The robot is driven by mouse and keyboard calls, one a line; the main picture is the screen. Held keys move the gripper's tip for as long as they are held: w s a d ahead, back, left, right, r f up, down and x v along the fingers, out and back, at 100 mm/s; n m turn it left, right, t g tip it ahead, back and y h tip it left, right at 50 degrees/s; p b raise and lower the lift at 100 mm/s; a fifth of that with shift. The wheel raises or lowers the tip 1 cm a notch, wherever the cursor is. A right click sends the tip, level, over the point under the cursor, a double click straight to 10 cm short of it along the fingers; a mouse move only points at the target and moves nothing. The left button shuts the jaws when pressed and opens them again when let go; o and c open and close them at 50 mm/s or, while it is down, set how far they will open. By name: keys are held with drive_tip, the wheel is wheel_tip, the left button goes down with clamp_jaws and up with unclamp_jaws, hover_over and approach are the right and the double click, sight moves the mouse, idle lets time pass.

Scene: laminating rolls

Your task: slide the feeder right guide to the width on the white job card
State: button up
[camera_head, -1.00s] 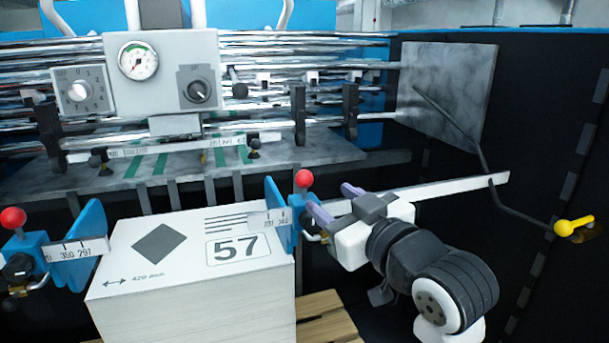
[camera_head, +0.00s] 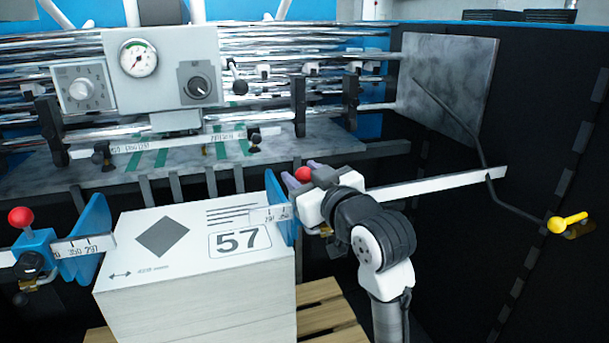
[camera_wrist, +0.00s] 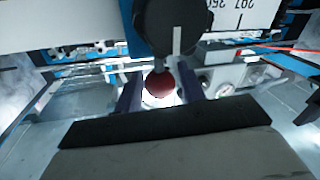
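The right guide is a blue plate (camera_head: 280,208) at the right side of a white stack, with a red ball knob (camera_head: 303,174) above it. My gripper (camera_head: 300,177) is at this knob. In the wrist view the red knob (camera_wrist: 160,83) lies between my two dark fingers (camera_wrist: 160,92), which look open, with narrow gaps beside it. The white printed top (camera_head: 190,245) of the stack shows a dark diamond, "57", and a double arrow with small print that looks like 420 mm. A scale plate (camera_head: 270,214) by the guide shows 291 or 297; its exact reading is unclear.
The left guide (camera_head: 85,240) has its own red knob (camera_head: 21,217) and scale. A white rail (camera_head: 440,187) runs right behind my arm. A bent black rod with a yellow handle (camera_head: 568,222) is at the right. A control box with a gauge (camera_head: 138,59) stands behind.

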clamp_jaws()
drive_tip(key=shift+w+d, duration=0.3)
drive_tip(key=shift+d, duration=0.6)
drive_tip(key=shift+o, duration=1.4)
unclamp_jaws()
drive_tip(key=shift+b, duration=0.3)
drive_tip(key=b+v, duration=0.3)
drive_tip(key=v, duration=1)
drive_tip(key=shift+s+d+b, duration=0.2)
drive_tip(key=shift+s+b, duration=0.15)
drive_tip(key=shift+b, duration=0.05)
